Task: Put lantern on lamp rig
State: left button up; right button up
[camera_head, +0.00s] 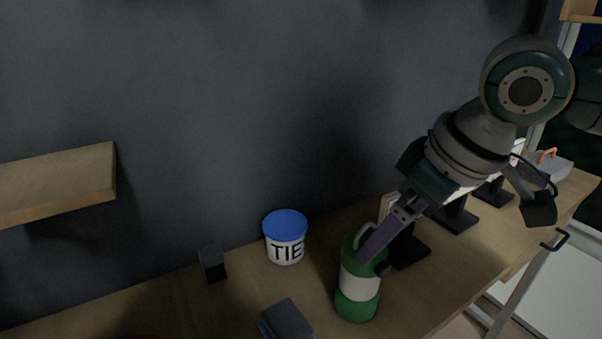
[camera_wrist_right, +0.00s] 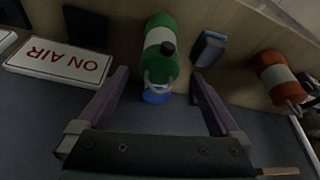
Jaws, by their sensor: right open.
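A green lantern (camera_head: 358,306) with a pale middle band and a wire handle stands upright on the wooden table. It also shows in the right wrist view (camera_wrist_right: 160,37), between and beyond the fingers. My right gripper (camera_head: 367,257) is open at the lantern's upper part, one finger crossing in front of it in the head view. In the wrist view the open fingers (camera_wrist_right: 159,76) are on either side of its handle end, and I see no grip on it. I cannot make out a lamp rig for certain. My left gripper is out of view.
A white tub with blue lid marked TIE (camera_head: 286,251) stands left of the lantern. Dark blocks (camera_head: 212,263) (camera_head: 287,322) are nearby. An ON AIR sign (camera_wrist_right: 58,64) and an orange-white canister (camera_wrist_right: 280,78) flank it in the wrist view. A wooden shelf (camera_head: 60,183) juts out left.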

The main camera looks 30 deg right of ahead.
jog(key=v, duration=0.4)
jog(key=s+a+f+n+y, duration=0.1)
jog(key=s+a+f, duration=0.4)
jog(key=s+a, duration=0.3)
jog(key=s+f+m+h, duration=0.1)
jog(key=s+m+h, duration=0.1)
jog(key=s, duration=0.6)
jog(key=shift+s+f+g, duration=0.2)
jog(key=shift+s+g, duration=0.1)
jog(key=shift+g, duration=0.1)
